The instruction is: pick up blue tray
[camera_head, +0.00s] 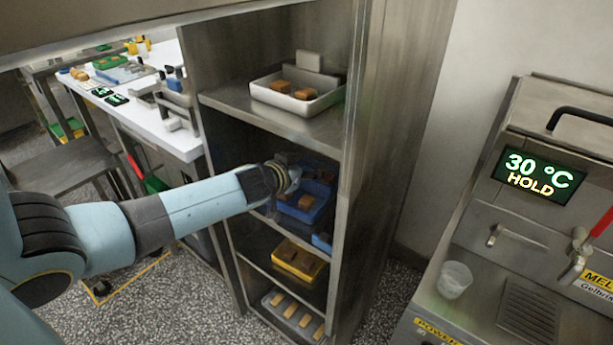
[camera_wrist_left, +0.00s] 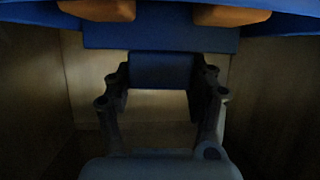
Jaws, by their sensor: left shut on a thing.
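The blue tray (camera_head: 305,214) sits in the second compartment of the steel shelf unit, with brown pieces in it. My left arm reaches into that compartment from the left, and my left gripper (camera_head: 290,190) is at the tray, partly hidden by my wrist. In the left wrist view the gripper (camera_wrist_left: 162,85) is shut on a blue tab of the blue tray (camera_wrist_left: 160,36), with the tray body and two orange-brown pieces (camera_wrist_left: 98,10) beyond it. I cannot tell whether the tray is lifted off the shelf. My right gripper is not in view.
The shelf unit's side walls (camera_head: 370,170) stand close around my left arm. A white tray (camera_head: 298,103) is on the shelf above, a yellow tray (camera_head: 298,262) below, and a grey tray (camera_head: 292,314) at the bottom. A machine with a display (camera_head: 538,174) stands at the right.

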